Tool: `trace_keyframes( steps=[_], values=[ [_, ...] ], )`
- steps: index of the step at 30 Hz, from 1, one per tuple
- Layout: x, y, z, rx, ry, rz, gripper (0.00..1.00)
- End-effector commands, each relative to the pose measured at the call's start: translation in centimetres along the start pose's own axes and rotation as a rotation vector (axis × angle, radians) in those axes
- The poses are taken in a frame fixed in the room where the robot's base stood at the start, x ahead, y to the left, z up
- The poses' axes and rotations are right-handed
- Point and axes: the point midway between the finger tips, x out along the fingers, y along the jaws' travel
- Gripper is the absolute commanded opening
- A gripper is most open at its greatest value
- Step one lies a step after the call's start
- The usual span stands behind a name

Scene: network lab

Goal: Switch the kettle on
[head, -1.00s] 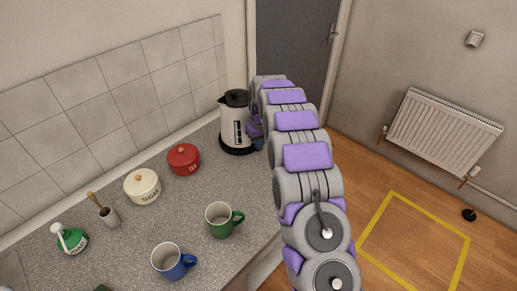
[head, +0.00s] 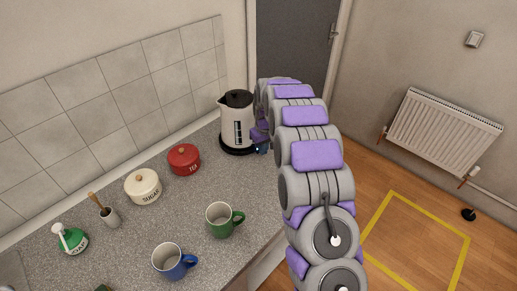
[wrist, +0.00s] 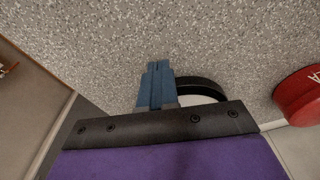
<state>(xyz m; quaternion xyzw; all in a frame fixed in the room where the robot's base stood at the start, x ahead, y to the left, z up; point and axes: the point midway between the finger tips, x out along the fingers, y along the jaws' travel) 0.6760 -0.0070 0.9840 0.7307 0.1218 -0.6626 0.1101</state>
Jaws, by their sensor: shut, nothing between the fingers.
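The kettle's switch is not discernible, and my arm hides the kettle's right side in the head view.
The red tea tin (head: 184,160) stands nearest the kettle, then the white sugar tin (head: 143,188). A green mug (head: 222,221) and a blue mug (head: 171,263) stand toward the front. The counter (head: 185,212) is clear between the mugs and the kettle.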

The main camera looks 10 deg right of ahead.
Motion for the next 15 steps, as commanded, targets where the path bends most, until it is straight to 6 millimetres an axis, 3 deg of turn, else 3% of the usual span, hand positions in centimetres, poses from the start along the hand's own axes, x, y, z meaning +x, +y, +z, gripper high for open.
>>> trace_keyframes(
  steps=[5,15],
  values=[
    [-1.8,0.0,-0.1,0.0,0.004,0.002,0.0],
    [-9.0,0.0,-0.1,0.0,0.001,0.001,0.0]
  ],
)
